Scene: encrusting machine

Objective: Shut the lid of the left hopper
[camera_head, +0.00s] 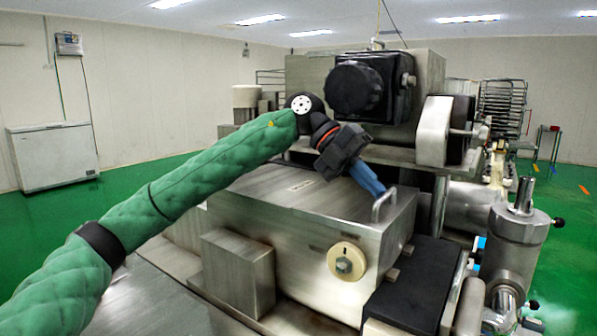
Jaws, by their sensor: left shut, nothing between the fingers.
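The left hopper (300,245) is a brushed-steel box in the middle of the view, with a round cream knob (346,261) on its front. Its steel lid (265,190) lies over the top, about level with the rim; I cannot tell whether it is fully seated. A bent metal handle (384,204) stands at the lid's right side. My left gripper (378,190) has blue fingers, shut and empty, pointing down and right at the handle. The fingertips are at or just behind the handle; contact is unclear. My right gripper is not in view.
A steel machine block with a black motor housing (356,88) rises behind the hopper. A steel cylinder (515,240) stands at the right, with a black cover (413,285) nearer. A white chest freezer (53,155) and open green floor are at the far left.

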